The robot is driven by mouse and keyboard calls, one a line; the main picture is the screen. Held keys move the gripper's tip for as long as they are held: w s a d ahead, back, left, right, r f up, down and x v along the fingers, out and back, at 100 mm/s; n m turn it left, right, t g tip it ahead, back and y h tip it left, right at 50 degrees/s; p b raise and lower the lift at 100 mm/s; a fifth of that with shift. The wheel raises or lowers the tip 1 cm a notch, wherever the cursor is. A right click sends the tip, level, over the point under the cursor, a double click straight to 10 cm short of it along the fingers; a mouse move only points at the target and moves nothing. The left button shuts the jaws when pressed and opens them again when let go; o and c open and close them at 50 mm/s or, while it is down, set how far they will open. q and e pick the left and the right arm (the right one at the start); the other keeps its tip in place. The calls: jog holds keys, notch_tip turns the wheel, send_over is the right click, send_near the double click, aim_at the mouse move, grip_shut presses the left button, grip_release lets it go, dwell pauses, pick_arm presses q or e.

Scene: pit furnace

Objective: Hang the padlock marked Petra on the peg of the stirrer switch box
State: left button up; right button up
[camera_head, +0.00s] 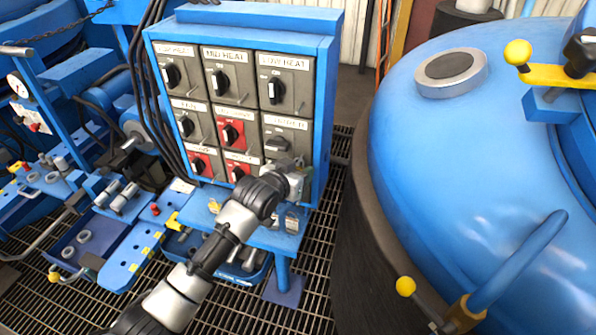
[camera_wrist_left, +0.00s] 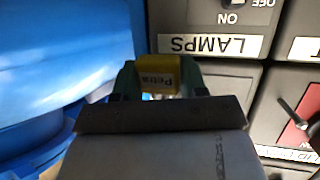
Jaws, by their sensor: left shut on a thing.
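My left gripper (camera_head: 292,178) is at the lower right of the switch panel, its arm reaching up from the bottom left. In the left wrist view it is shut (camera_wrist_left: 158,78) on a yellow padlock (camera_wrist_left: 158,72) whose face reads "Petra", upside down. The padlock's shackle cannot be made out, and I cannot pick the padlock out in the head view. The stirrer switch box (camera_head: 290,128) is grey, in the right column's middle row, just above my gripper. Its peg cannot be made out. My right gripper is not in view.
The blue panel (camera_head: 328,110) carries several labelled switch boxes, some with red plates. The label LAMPS (camera_wrist_left: 212,45) shows close to the padlock in the left wrist view. A small blue shelf (camera_head: 262,238) with small items is below. A large blue furnace (camera_head: 440,160) stands right.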

pick_arm(q)
jog(key=o, duration=1)
jog(key=shift+s+r, duration=0.1)
jog(key=shift+r, duration=0.05)
jog(key=shift+o, duration=0.2)
jog(key=shift+a, duration=0.1)
